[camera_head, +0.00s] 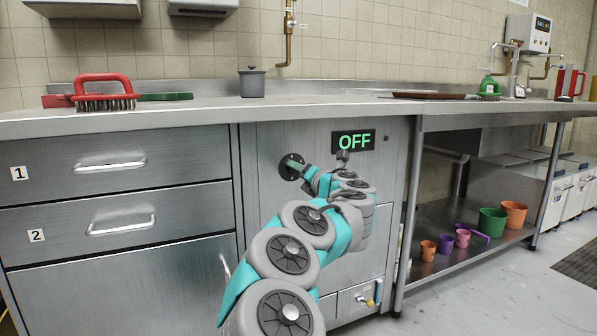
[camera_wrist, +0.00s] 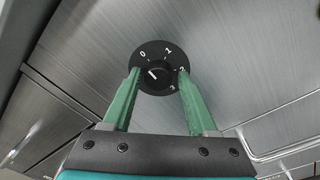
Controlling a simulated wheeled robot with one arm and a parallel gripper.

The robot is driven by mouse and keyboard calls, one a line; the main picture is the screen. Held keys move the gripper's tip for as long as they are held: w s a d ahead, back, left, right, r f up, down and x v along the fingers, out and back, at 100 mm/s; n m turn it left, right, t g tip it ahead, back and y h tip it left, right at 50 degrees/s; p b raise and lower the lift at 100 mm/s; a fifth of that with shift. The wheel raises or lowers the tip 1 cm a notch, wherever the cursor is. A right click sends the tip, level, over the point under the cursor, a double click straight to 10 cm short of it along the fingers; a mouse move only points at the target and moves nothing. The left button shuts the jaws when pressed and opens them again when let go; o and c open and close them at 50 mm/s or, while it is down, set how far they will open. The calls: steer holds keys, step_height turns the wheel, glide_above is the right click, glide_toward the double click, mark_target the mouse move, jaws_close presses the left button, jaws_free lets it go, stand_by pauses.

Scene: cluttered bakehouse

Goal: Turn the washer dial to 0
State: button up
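The washer dial (camera_head: 288,174) is a black disc on the steel front panel. In the wrist view the dial (camera_wrist: 160,55) carries the numbers 0, 1, 2 and 3, with a black knob (camera_wrist: 158,78). The knob's white mark points to the upper left, on the side of the 0; whether it lines up exactly is too small to tell. My gripper (camera_wrist: 159,71) has its two green fingers spread, one on each side of the knob, seemingly with gaps. My gripper (camera_head: 302,168) is at the dial in the head view.
A counter (camera_head: 330,108) runs above the panel, with a red brush (camera_head: 103,92) and a grey pot (camera_head: 252,82). Numbered drawers (camera_head: 115,165) are left. An open shelf (camera_head: 455,255) with several coloured pots is right. The panel's lower front has a valve (camera_head: 370,300).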

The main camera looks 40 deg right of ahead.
steer(key=shift+o, duration=0.8)
steer(key=shift+r, duration=0.1)
steer(key=s+a, duration=0.1)
steer(key=s, duration=0.6)
steer(key=shift+s+a+p, duration=0.2)
steer(key=shift+s+p, duration=0.2)
steer(key=shift+p, duration=0.05)
